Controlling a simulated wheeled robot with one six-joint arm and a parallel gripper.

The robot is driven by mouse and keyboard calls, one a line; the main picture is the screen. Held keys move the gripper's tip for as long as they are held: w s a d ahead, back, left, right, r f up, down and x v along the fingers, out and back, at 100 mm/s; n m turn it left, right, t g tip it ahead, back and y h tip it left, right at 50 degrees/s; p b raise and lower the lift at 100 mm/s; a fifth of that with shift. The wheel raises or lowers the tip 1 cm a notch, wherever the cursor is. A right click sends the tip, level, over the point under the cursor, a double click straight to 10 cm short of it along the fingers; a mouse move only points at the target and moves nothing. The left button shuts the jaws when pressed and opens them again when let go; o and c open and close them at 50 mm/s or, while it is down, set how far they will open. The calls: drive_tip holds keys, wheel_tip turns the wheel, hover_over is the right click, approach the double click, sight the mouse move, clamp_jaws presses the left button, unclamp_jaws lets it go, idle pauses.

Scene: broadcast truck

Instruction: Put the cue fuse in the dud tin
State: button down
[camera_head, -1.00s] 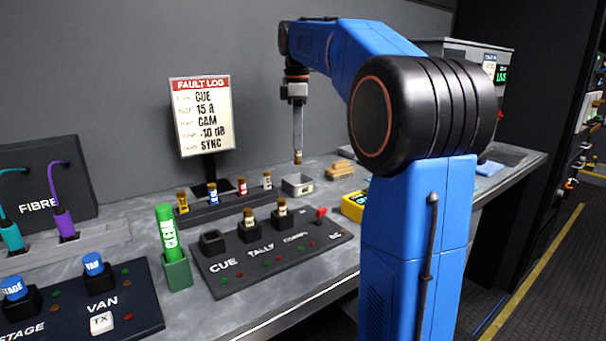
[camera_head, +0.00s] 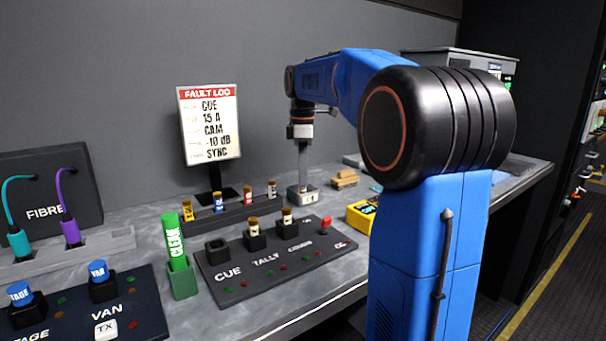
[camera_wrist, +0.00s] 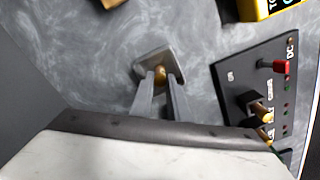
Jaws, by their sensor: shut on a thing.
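The dud tin (camera_head: 294,197) is a small grey open box on the bench, right of the fuse rack; it also shows in the wrist view (camera_wrist: 148,60). My gripper (camera_head: 303,183) points straight down at the tin. In the wrist view my gripper (camera_wrist: 161,77) is shut on the cue fuse (camera_wrist: 160,72), whose brown cap shows between the fingertips. The fuse is over or inside the tin's opening; its lower end is hidden, so I cannot tell whether it touches the floor. The CUE socket (camera_head: 217,250) on the fuse panel is empty.
The panel's TALLY fuse (camera_head: 254,229) and COMMS fuse (camera_head: 287,217) stand in sockets. A rack (camera_head: 225,216) of several coloured fuses lies left of the tin. Wooden blocks (camera_head: 344,178) and a yellow meter (camera_head: 359,216) are to the right. The fault log sign (camera_head: 210,125) stands behind.

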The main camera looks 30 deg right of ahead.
drive_tip(key=shift+f, duration=0.1)
drive_tip(key=c, duration=1.7)
unclamp_jaws()
wheel_tip(320, 180, up, 12)
drive_tip(key=shift+r, duration=0.15)
